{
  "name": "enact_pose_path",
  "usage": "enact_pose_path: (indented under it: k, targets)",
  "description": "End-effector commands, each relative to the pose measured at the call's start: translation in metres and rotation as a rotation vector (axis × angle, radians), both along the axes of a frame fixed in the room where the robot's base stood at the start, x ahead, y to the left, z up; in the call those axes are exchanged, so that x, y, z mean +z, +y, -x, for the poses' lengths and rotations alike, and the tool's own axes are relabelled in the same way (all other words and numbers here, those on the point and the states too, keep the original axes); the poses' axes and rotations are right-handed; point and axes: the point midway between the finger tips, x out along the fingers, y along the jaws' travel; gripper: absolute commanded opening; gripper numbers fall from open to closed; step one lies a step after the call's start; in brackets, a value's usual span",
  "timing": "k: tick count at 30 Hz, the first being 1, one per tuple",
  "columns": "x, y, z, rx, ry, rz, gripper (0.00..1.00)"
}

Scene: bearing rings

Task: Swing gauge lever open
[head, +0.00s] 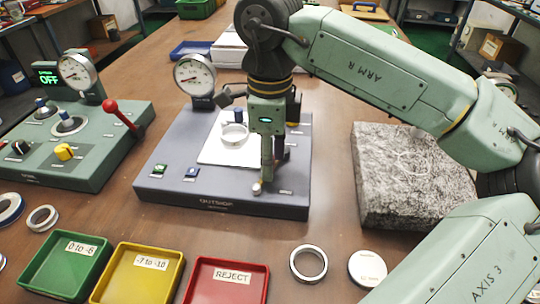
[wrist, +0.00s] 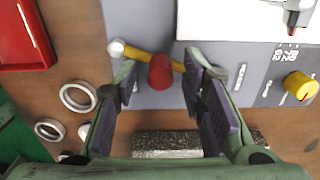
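The grey-blue gauge station marked OUTSIDE (head: 175,195) stands mid-table with a round dial (head: 194,75) at its back. Its lever shows in the wrist view as a yellow bar (wrist: 137,54) with a pale ball end (wrist: 116,48) and a red cylinder (wrist: 160,72). In the head view only the ball (head: 257,187) shows clearly, near the station's front; my gripper hides the rest. My gripper (head: 270,165) points down over the station's right part. In the wrist view my gripper (wrist: 161,66) is open, with the red cylinder between its fingers and gaps on both sides.
A green station with a red-ball lever (head: 112,106) is at left. Green (head: 30,290), yellow (head: 100,292) and red REJECT (head: 262,285) trays line the front. A ring (head: 308,263) and a disc (head: 367,268) lie front right. A granite block (head: 410,215) stands right of the station.

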Motion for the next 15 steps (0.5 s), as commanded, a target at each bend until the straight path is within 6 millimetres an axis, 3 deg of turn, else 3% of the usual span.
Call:
enact_pose_path:
  k: [5, 15]
  targets:
    - [0.023, 0.0, -0.001, -0.001, -0.003, 0.0, 0.37]
    - [0.094, 0.0, 0.0, 0.0, -0.003, -0.001, 0.37]
